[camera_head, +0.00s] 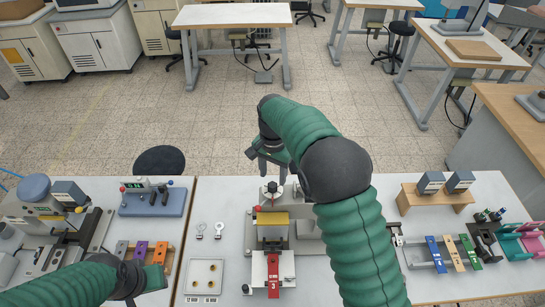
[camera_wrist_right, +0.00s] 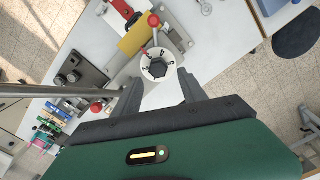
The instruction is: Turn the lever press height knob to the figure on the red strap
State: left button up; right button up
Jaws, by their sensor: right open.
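The lever press (camera_head: 272,218) stands at the middle of the table, with a yellow block and a red ball. Its height knob (camera_head: 272,188) is on top; in the right wrist view the knob (camera_wrist_right: 158,69) is a white dial with dark figures and a dark hexagonal centre. I cannot tell which figure is set. A red strap (camera_head: 273,270) marked 3 lies on the white plate in front of the press. My right gripper (camera_head: 264,160) is open and empty above and behind the knob; its fingertips (camera_wrist_right: 160,80) point towards it.
A tray of coloured straps (camera_head: 450,254) lies on the right, near a wooden stand (camera_head: 436,197). A small white tray (camera_head: 204,277) lies left of the press.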

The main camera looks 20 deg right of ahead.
aim_at(273, 183)
notch_tip(273, 183, up, 13)
jog(key=b, duration=0.1)
jog(key=shift+r+b, duration=0.2)
jog(key=shift+b, duration=0.15)
